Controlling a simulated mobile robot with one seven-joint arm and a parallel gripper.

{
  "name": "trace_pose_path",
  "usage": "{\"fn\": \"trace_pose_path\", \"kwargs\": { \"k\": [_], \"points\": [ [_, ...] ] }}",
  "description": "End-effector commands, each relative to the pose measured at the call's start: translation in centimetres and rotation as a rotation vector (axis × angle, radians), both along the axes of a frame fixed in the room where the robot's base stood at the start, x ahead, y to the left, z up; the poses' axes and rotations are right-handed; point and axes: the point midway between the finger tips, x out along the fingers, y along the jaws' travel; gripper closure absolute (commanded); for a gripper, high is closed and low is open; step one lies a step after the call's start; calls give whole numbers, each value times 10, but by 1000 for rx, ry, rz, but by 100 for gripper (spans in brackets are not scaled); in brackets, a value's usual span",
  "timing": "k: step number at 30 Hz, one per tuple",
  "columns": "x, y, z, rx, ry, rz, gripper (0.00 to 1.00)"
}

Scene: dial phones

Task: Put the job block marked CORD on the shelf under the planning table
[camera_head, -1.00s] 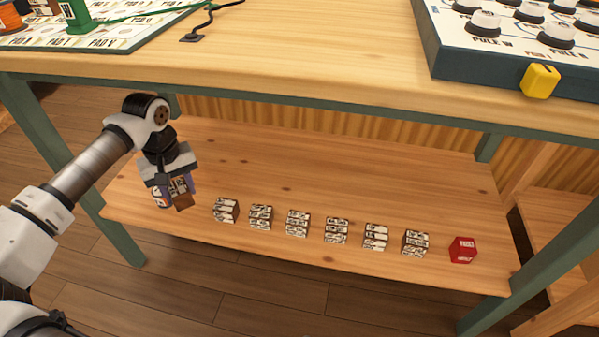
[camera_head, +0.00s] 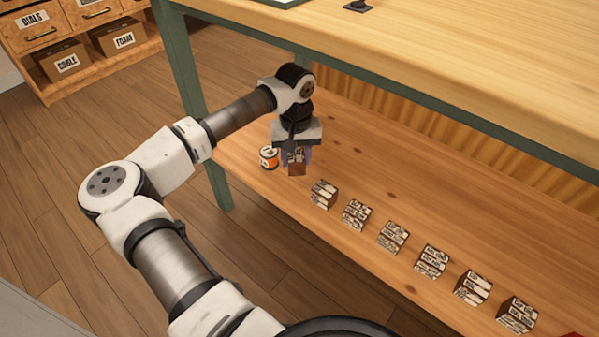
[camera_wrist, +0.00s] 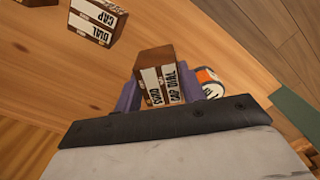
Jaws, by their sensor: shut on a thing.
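The job block marked CORD (camera_wrist: 151,96) is a brown wooden block with pale printed labels. It is between the two purple fingers of my gripper (camera_wrist: 160,84) in the wrist view, and a second label reads CAP DIAL. In the head view my gripper (camera_head: 296,160) is shut on this block (camera_head: 297,169) at the left end of the shelf (camera_head: 400,190) under the planning table (camera_head: 440,60). The block is low over the shelf boards. I cannot tell whether it touches them.
A row of several similar labelled blocks (camera_head: 393,237) runs rightward along the shelf. An orange and white can (camera_head: 268,157) stands just left of my gripper. A green table leg (camera_head: 195,105) is at the left. A drawer cabinet (camera_head: 85,35) is at the back left.

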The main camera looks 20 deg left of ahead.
Motion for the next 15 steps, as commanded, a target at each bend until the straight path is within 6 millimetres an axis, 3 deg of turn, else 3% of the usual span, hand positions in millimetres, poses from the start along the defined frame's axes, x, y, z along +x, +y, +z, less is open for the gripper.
{"fn": "trace_pose_path", "kwargs": {
  "k": [9,15],
  "points": [
    [0,0,-47,0,1,0,84],
    [0,0,-48,1,0,0,84]
  ]
}}
